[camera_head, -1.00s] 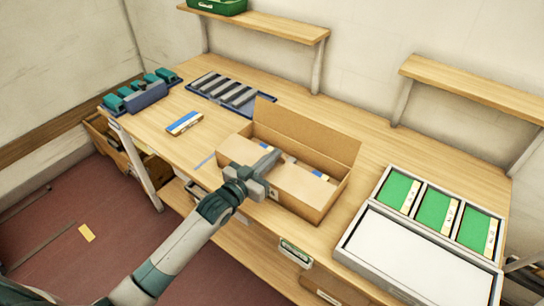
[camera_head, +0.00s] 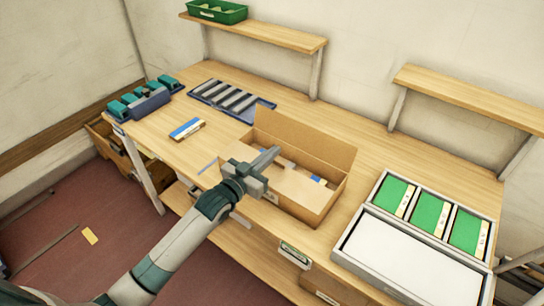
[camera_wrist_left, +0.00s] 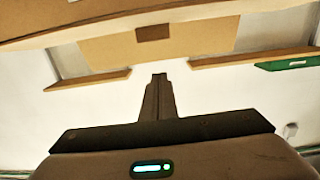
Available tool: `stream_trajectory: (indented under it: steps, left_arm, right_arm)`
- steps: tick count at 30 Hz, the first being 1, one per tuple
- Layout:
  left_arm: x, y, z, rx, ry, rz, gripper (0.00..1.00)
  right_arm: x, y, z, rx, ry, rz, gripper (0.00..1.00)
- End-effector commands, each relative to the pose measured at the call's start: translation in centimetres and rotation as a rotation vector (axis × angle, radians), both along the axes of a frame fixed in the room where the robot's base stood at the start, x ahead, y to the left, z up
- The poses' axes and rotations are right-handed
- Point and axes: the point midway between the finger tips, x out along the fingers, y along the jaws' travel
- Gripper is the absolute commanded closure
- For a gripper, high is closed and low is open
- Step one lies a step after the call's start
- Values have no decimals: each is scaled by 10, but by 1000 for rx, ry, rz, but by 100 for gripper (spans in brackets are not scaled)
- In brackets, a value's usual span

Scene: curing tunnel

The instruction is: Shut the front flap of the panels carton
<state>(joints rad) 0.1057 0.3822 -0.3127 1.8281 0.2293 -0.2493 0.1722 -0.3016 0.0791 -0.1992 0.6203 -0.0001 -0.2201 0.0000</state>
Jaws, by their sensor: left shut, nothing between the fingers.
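The panels carton (camera_head: 297,207) is an open brown cardboard box near the front edge of the bench. Its back flap (camera_head: 310,142) stands upright. Its front flap (camera_head: 292,183) leans inward over part of the opening, with white and blue contents (camera_head: 318,180) showing behind it. My left gripper (camera_head: 275,151) is shut and empty, reaching over the carton's left front part; I cannot tell whether it touches the flap. In the left wrist view its closed fingers (camera_wrist_left: 158,80) point up toward brown cardboard (camera_wrist_left: 150,43). My right gripper is out of view.
A grey case with green panels (camera_head: 432,212) stands to the right of the carton. A blue-and-white packet (camera_head: 187,129), a tray of grey bars (camera_head: 232,100) and a teal-topped rack (camera_head: 146,98) lie to the left. Two wooden shelves (camera_head: 255,32) hang behind.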

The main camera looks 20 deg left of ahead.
Motion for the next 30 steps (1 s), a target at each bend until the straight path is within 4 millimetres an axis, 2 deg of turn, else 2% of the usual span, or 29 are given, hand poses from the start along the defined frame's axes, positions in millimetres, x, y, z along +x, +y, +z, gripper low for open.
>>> stream_trajectory:
  steps: [1, 16, 21, 30]
  left_arm:
    - [-10, 3, -7, 1, 4, -1, 100]
    - [-79, 28, 6, 0, 3, -1, 100]
    - [-89, 32, 9, 1, 2, -1, 100]
    - [-90, 32, 10, 1, 2, 0, 100]
  right_arm:
    - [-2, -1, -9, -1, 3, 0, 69]
    - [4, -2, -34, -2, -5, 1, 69]
    - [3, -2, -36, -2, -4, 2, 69]
    - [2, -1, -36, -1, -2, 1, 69]
